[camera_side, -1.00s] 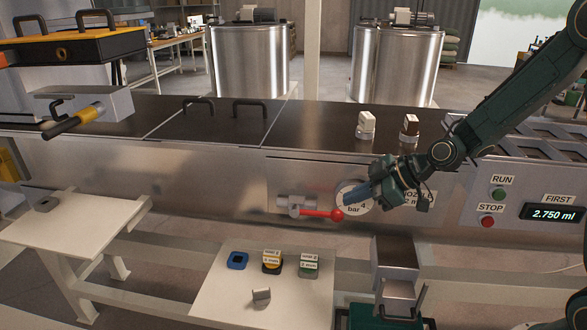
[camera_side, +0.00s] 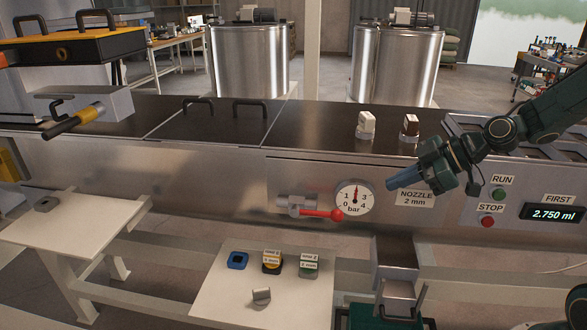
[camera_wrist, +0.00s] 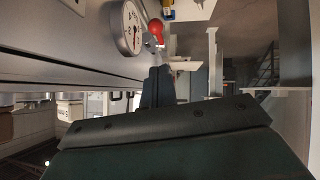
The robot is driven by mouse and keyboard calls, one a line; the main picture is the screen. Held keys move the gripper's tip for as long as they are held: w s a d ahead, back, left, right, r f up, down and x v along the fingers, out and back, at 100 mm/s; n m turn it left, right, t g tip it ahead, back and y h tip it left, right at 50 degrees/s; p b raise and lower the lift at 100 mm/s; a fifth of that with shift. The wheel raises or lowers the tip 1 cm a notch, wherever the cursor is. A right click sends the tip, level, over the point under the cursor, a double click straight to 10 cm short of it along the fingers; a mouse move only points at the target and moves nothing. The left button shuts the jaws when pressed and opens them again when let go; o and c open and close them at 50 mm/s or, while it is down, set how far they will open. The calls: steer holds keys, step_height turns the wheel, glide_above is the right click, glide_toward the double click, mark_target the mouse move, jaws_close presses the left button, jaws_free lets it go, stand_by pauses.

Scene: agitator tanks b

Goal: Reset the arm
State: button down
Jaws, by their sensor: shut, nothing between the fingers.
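My gripper (camera_side: 390,184) is dark green with blue-grey fingers and hangs in front of the steel machine's front panel, beside the NOZZLE 2 mm label (camera_side: 414,198). Its fingers are shut and empty and point left. They also show in the wrist view (camera_wrist: 158,86), close together. The pressure gauge (camera_side: 354,198) is left of the fingertips, with its needle near the top of the dial. The red-knobbed valve lever (camera_side: 318,213) lies about level, left of the gauge. Gauge and red knob also show in the wrist view (camera_wrist: 156,27).
A green RUN button (camera_side: 498,194), a red STOP button (camera_side: 487,222) and a display (camera_side: 553,213) reading 2.750 ml are on the right panel. A white and a brown block stand on the machine top (camera_side: 330,125). A low white table (camera_side: 225,300) holds several small parts.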

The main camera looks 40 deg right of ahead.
steer(key=s+a+r+m+g+h, duration=0.1)
steer(key=s+r+m+h, duration=0.2)
steer(key=s, duration=0.7)
steer(key=s+a+r+m+g+h, duration=0.1)
steer(key=s+r+m, duration=0.3)
steer(key=s, duration=0.5)
steer(key=m+h, duration=0.1)
steer(key=m, duration=0.1)
steer(key=shift+s+r+m+g+h, duration=0.2)
steer(key=shift+s+m+g+h, duration=0.15)
steer(key=shift+m+g+h, duration=0.05)
